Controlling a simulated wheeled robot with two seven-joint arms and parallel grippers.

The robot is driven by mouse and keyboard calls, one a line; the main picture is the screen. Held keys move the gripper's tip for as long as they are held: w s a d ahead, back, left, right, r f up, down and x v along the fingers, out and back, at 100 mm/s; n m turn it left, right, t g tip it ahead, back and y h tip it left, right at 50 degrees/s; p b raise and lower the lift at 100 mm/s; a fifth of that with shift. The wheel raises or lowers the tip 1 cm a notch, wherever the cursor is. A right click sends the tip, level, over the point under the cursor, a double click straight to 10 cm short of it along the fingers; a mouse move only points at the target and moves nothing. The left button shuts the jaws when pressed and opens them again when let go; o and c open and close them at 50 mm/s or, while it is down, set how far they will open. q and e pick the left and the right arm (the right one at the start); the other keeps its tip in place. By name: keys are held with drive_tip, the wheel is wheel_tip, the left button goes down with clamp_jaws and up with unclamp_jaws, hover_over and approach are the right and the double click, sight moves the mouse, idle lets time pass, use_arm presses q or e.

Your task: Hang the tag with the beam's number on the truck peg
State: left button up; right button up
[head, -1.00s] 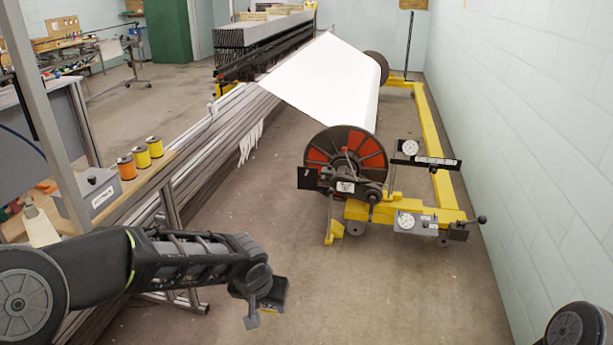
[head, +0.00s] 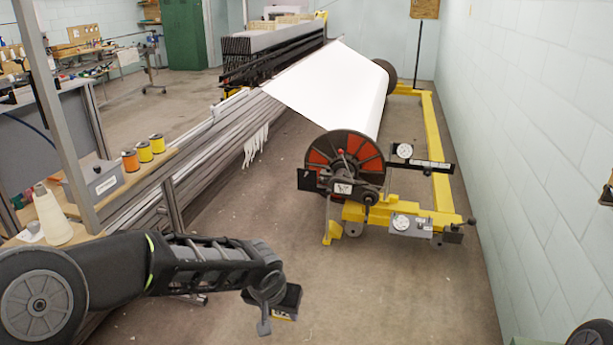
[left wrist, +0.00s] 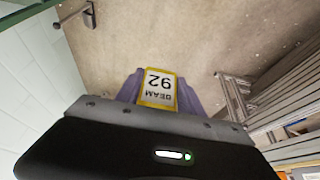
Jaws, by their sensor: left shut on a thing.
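My left gripper (head: 284,314) hangs low over the bare floor, left of and nearer than the yellow beam truck (head: 380,215). In the left wrist view the gripper (left wrist: 158,92) is shut on a white tag with a yellow border (left wrist: 158,88). The tag reads BEAM 92, upside down in that view. The truck carries the warp beam (head: 345,160), with dark and red flanges and a white sheet. A small marked plate (head: 342,187) is on the beam's near end; its number is too small to read. I cannot make out the truck peg for certain.
Dial gauges (head: 402,222) and a ball-ended lever (head: 471,221) stick out at the truck's near right. A pale block wall (head: 540,150) runs along the right. A bench with thread spools (head: 144,151) and metal rails (head: 190,170) lie left. The floor before the truck is clear.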

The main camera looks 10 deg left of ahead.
use_arm(q)
drive_tip(key=shift+a+f, duration=0.1)
idle(0.3)
drive_tip(key=s+f, duration=0.3)
drive_tip(key=f, duration=1)
drive_tip(key=shift+s+f, duration=0.35)
drive_tip(key=shift+f, duration=0.05)
